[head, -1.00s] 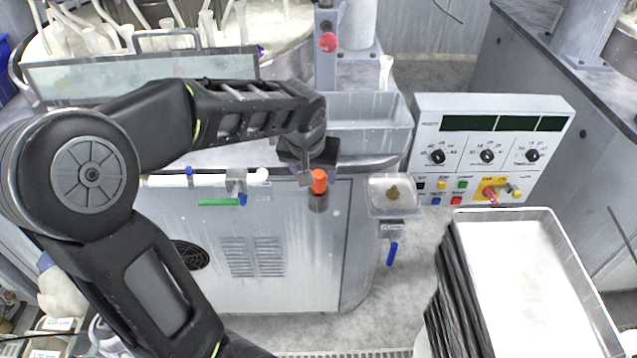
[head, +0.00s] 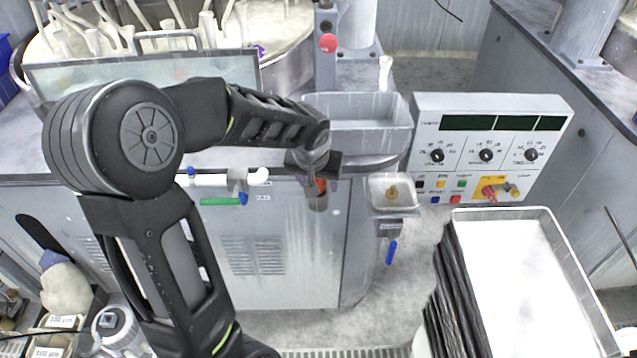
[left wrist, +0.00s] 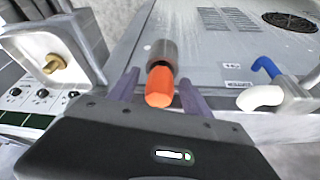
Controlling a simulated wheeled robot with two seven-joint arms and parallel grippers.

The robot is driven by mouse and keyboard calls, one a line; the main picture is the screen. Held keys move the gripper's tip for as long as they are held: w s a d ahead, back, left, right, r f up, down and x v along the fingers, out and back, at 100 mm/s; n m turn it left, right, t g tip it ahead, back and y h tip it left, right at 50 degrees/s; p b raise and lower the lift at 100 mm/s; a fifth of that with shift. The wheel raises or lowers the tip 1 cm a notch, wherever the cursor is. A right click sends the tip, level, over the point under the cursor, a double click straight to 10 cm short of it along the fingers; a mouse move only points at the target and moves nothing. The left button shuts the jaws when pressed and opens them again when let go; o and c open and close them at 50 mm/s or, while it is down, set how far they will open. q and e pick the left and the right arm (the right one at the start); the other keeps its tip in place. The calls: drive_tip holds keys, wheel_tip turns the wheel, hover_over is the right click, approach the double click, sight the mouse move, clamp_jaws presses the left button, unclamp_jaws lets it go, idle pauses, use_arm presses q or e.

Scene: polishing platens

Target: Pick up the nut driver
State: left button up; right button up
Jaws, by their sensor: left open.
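The nut driver (left wrist: 160,85) has an orange handle and stands in a grey metal holder (left wrist: 162,52) on the front of the machine. In the head view its orange handle (head: 320,185) is mostly hidden by my left gripper (head: 316,172). In the left wrist view the open fingers of my left gripper (left wrist: 158,85) lie on either side of the handle, with a gap visible on each side. My right gripper is not in view.
A small tray with a brass piece (head: 391,192) is right of the holder. A white pipe (head: 212,180) with a blue and green handle is to its left. A grey bin (head: 358,125) stands behind; a stack of trays (head: 525,280) is at lower right.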

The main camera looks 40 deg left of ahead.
use_arm(q)
clamp_jaws()
idle(0.6)
